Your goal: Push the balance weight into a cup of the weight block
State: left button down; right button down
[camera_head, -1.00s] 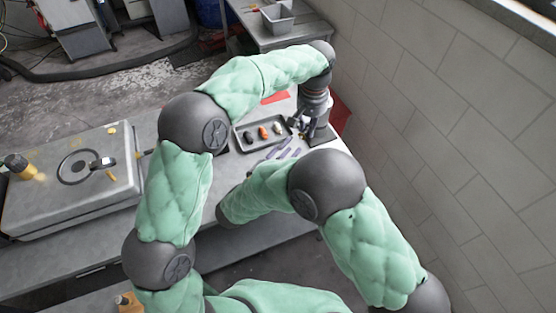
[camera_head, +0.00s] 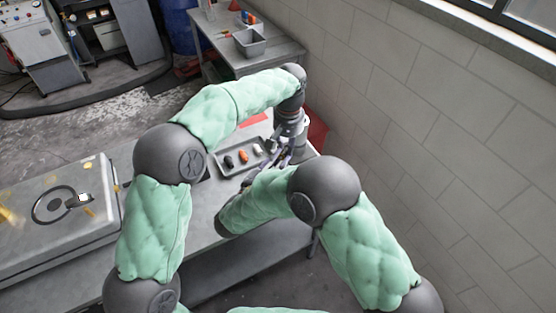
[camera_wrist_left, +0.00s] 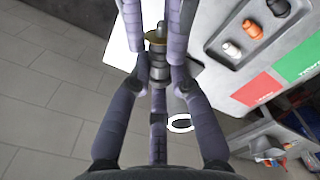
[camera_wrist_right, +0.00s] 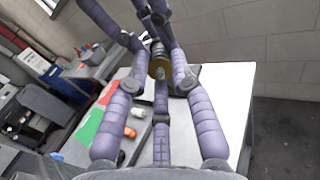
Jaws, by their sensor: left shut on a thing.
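The balance weight (camera_wrist_left: 157,62), a dark stepped cylinder with a brass-coloured band, is held between the purple fingers of my left gripper (camera_wrist_left: 156,72). The brass part also shows in the right wrist view (camera_wrist_right: 158,66), where my right gripper (camera_wrist_right: 159,70) has its fingers apart close around it. The left gripper's fingers come in at the top of that view. Whether the right fingers touch the weight is unclear. In the head view both grippers are close together, largely covered by my arms.
A grey tray (camera_head: 222,171) with black, orange and white pieces lies beside the grippers. Red (camera_wrist_left: 259,89) and green (camera_wrist_left: 301,59) mats lie near it. A grey machine housing (camera_head: 50,235) fills the table's left. A tiled wall (camera_head: 420,130) stands to the right.

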pick_arm(q)
jog(key=c, duration=1.1)
grip_release()
jog(key=shift+o, duration=0.2)
jog(key=shift+r, duration=0.1)
